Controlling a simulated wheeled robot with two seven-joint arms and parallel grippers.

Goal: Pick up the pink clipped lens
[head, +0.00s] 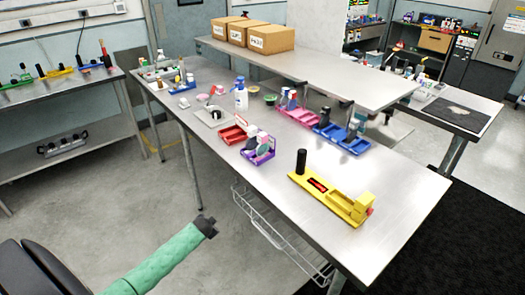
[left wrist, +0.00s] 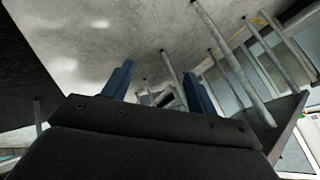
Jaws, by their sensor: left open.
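A purple tray (head: 259,158) on the metal table holds small pink, teal and white items. A pink piece (head: 263,136) stands up in it; it is too small to tell whether this is the pink clipped lens. My left gripper (head: 207,226) is in front of the table's near edge, over the floor, apart from the table and the tray. In the left wrist view its two blue fingers (left wrist: 157,75) are spread apart with nothing between them. My right gripper is not in view.
On the table (head: 330,236), a yellow tray (head: 343,208) with a black cylinder lies right of the purple tray. A red tray (head: 233,134) lies left of it. Blue trays (head: 342,141) are behind. A wire basket (head: 270,230) hangs below the table's edge. The floor there is clear.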

